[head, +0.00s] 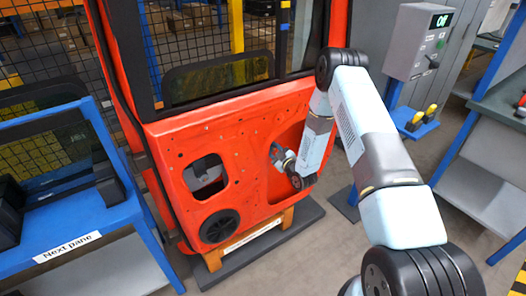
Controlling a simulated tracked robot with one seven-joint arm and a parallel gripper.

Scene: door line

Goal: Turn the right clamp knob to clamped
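An orange-red door shell (175,148) with a dark-framed window opening stands upright ahead of me. A grey part (205,176) shows through the square opening in its lower left panel; I cannot tell whether it carries a clamp knob. My arm bends over from the right and down to the right side of the door. My gripper (278,152) is small in view, close to the door's right recess; contact cannot be told. Its fingers are too small to read as open or shut. The right clamp knob cannot be made out and may be hidden by my wrist.
A dark glass pane (220,78) shows in the window opening. A blue rack (90,220) labelled "Next pane" stands left. A grey control box (418,42) with a lit display and a blue tool shelf (415,124) stand right. A workbench (500,105) is far right. Some floor is clear between.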

